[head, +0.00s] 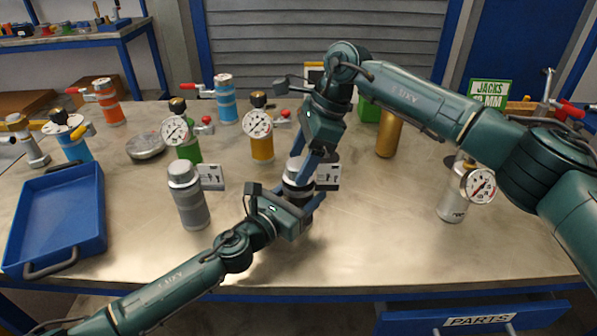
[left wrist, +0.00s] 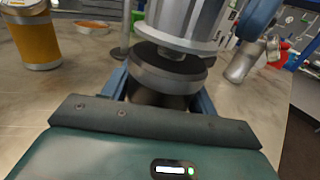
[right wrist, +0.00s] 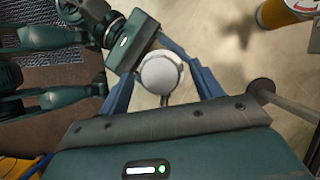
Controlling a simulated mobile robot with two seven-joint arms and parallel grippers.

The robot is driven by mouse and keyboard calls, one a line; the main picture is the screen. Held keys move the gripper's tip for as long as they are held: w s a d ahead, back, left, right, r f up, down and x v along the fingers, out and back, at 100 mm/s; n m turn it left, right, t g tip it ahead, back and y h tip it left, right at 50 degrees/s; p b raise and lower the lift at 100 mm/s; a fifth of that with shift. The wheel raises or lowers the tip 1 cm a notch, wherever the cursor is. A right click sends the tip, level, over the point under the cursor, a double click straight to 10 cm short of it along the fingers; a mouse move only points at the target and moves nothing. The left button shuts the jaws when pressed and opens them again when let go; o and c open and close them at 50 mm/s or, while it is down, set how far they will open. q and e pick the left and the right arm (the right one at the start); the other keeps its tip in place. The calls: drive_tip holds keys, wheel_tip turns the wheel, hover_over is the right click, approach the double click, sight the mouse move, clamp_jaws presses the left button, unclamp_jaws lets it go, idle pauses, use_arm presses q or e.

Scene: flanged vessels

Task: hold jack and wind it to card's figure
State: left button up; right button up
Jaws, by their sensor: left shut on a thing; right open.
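The jack (head: 297,183) stands upright near the table's middle, a grey cylinder with dark bands, partly hidden by both grippers. In the left wrist view its dark base and collar (left wrist: 168,70) show under a silver ribbed upper part. My left gripper (head: 303,207) is shut on its lower part from the front. My right gripper (right wrist: 160,80) points down over the jack, open, its fingers either side of the round pale top (right wrist: 160,74); contact is not visible. A small card (head: 328,175) stands just right of the jack, its figure too small to read.
A second grey jack (head: 188,196) stands left, with another card (head: 211,177) behind it. A blue tray (head: 60,215) lies far left. Gauge-topped vessels line the back; a silver one (head: 453,205) stands right. A green sign (head: 490,93) reads JACKS, MM. The front middle is clear.

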drive_tip(key=shift+s+v, duration=0.25)
drive_tip(key=shift+v, duration=1.25)
drive_tip(key=shift+s+v, duration=0.2)
drive_tip(key=shift+v, duration=1.3)
drive_tip(key=v, duration=1.2)
use_arm(q)
drive_tip(key=o, duration=1.6)
